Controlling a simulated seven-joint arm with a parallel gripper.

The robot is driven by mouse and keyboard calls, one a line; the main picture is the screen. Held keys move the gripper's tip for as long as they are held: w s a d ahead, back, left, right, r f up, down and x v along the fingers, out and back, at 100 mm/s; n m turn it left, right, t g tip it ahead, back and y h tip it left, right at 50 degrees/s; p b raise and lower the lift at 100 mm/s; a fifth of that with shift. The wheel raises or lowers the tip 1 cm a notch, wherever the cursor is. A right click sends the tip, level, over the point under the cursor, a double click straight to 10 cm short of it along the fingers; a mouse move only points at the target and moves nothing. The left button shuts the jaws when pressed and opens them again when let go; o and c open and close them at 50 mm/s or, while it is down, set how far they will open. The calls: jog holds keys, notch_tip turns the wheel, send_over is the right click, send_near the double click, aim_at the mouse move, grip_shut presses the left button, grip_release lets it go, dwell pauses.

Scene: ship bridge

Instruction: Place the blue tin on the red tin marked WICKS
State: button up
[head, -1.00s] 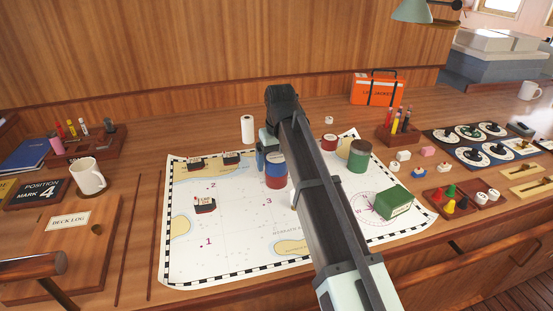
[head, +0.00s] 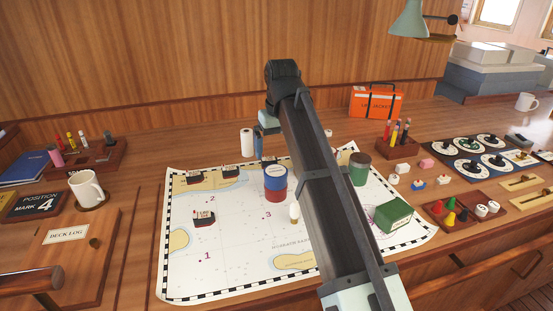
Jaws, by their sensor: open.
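The blue tin (head: 275,176) stands upright on top of a red tin (head: 275,195) on the sea chart, and the two look roughly in line. The lettering on the red tin cannot be read from here. My gripper (head: 259,145) is open, behind and above the stack, apart from the blue tin as far as I can see. One finger shows to the left of my arm; the rest of the jaws is hidden behind the arm.
The chart (head: 240,255) also bears small ship models (head: 204,218), a small white bottle (head: 294,213), a dark green tin (head: 359,169) and a green box (head: 393,216). A white roll (head: 246,142) stands behind the chart. My arm crosses the chart and hides its middle right.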

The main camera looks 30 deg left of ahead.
jog(key=shift+s+d+r, duration=0.1)
jog(key=shift+r, duration=1.15)
dwell(2.4)
jog(key=w+a+r+n+h, duration=0.1)
jog(key=w+a+r+n, duration=0.1)
jog(key=w+a+n, duration=1.15)
notch_tip(320, 180, down, 10)
jog(key=d+n, duration=0.2)
jog(key=n, duration=0.1)
jog(key=shift+w+d+r+g, duration=0.15)
jog(key=shift+w+g, duration=0.25)
jog(key=shift+r, duration=0.15)
dwell(0.8)
